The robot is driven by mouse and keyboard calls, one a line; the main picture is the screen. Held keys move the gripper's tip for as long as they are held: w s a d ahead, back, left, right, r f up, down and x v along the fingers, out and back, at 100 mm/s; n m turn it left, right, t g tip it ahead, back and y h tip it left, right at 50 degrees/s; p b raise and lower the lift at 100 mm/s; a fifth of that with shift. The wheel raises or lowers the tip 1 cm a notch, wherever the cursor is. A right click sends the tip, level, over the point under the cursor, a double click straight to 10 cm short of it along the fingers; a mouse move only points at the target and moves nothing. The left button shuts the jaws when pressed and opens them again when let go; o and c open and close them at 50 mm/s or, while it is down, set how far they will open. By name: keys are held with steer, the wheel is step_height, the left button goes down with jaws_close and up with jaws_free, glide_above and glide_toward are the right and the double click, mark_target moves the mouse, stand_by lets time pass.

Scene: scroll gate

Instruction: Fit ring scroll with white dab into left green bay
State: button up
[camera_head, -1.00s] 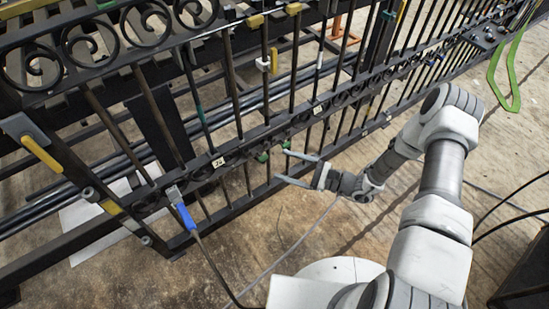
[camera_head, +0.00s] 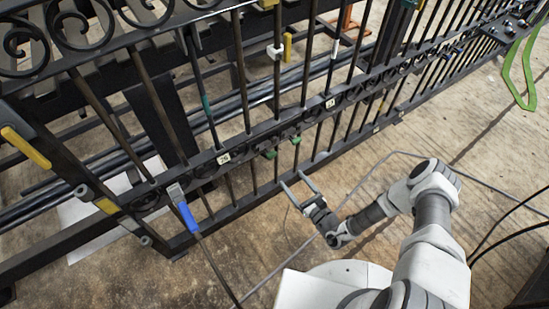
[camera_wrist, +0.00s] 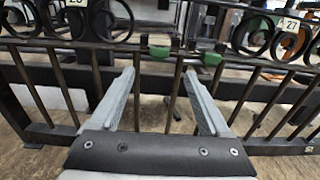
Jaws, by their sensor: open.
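My gripper (camera_head: 292,178) is open and empty, low in front of the gate, its fingers pointing towards the bars. In the wrist view its fingers (camera_wrist: 159,72) spread on either side of two thin bars. A left green clip (camera_head: 270,154) and a right green clip (camera_head: 296,139) sit at the middle rail, beside a gap in the scroll row. The wrist view shows the left clip (camera_wrist: 160,52) and right clip (camera_wrist: 211,59) just beyond the fingertips. I cannot make out a ring scroll with a white dab.
The dark gate (camera_head: 150,185) runs diagonally, with number tags 26 (camera_head: 223,158) and 27 (camera_head: 329,104) on its rail.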

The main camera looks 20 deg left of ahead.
mark_target(273, 156)
steer(key=b+x, duration=0.3)
steer(key=x, duration=0.9)
steer(key=shift+w+a, duration=0.1)
steer(key=shift+a, duration=0.05)
jaws_close()
stand_by(0.9)
